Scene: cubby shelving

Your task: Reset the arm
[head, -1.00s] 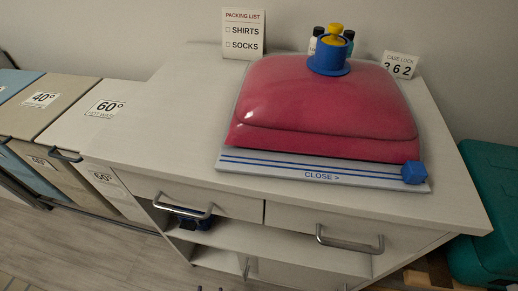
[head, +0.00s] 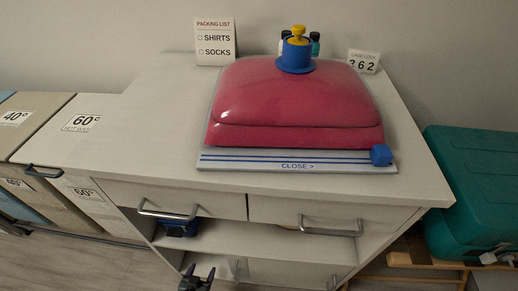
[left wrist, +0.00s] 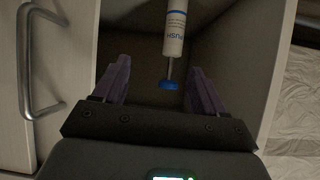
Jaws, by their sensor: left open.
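My left gripper (head: 195,278) shows at the bottom edge of the head view, low in front of the cabinet, below the drawers. In the left wrist view my left gripper (left wrist: 160,66) has its two purple-grey fingers spread wide apart. A white tube marked PUSH (left wrist: 174,30), with a thin rod and a blue end (left wrist: 169,86), lies in a dark compartment ahead of the fingers. The blue end appears between the fingers, with gaps on both sides. I cannot tell its distance from them. My right gripper is not in view.
The cabinet top (head: 150,110) carries a red domed bag (head: 295,100) on a CLOSE board (head: 220,160) and a packing list (head: 215,42). Drawer handles (head: 167,211) jut out in front. A teal case (head: 475,190) stands right. A metal handle (left wrist: 35,60) is left in the wrist view.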

